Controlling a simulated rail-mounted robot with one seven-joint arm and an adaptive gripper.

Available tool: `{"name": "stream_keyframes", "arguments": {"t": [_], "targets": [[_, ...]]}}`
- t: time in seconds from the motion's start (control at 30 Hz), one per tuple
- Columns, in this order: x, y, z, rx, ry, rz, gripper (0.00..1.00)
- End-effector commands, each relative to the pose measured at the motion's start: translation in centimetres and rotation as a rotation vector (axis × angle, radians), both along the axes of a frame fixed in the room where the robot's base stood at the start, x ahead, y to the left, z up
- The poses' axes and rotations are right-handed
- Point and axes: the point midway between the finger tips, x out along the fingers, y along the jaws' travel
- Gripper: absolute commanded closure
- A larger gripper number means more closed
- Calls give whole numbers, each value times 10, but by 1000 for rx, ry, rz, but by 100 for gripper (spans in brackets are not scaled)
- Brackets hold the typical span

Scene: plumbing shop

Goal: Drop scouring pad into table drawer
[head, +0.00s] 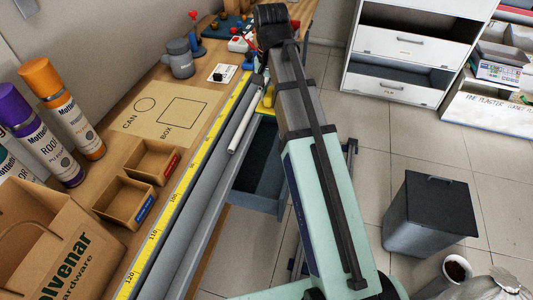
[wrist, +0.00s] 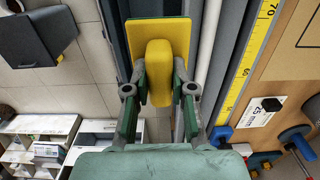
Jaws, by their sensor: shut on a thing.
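The yellow scouring pad (wrist: 159,65) is held between the two fingers of my gripper (wrist: 160,92) in the wrist view. In the head view a small part of the yellow pad (head: 268,97) shows beside my arm at the table edge; my gripper there is mostly hidden by the arm. The table drawer (head: 254,201) is pulled open below the table's edge, with a dark inside, and my arm covers its right part. The pad is at the far end of the drawer in the head view; its height above it is hard to tell.
The wooden table (head: 213,78) carries a yellow measuring tape (head: 172,207), grey pipes, small cardboard boxes (head: 124,201), a paper bag (head: 48,240) and spray cans. A lidded grey bin (head: 431,215) stands on the floor at right. White drawer units stand behind.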

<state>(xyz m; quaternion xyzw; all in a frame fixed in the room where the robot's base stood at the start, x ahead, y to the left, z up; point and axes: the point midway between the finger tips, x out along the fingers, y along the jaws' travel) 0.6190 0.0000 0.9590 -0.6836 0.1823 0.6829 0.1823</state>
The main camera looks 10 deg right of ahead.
Motion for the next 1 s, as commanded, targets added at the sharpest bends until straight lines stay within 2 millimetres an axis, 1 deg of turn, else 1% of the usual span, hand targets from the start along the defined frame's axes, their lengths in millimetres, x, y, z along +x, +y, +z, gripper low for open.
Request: {"name": "stream_keyframes", "arguments": {"t": [0.03,0.1,0.7,0.83,0.9,1.0], "targets": [[-3,0,-14,0,4,0,100],[-3,0,-31,0,4,1,100],[-2,0,-169,0,4,2,100],[-1,0,-195,1,3,2,100],[-1,0,-204,0,2,2,100],[-1,0,-214,0,1,2,100]]}}
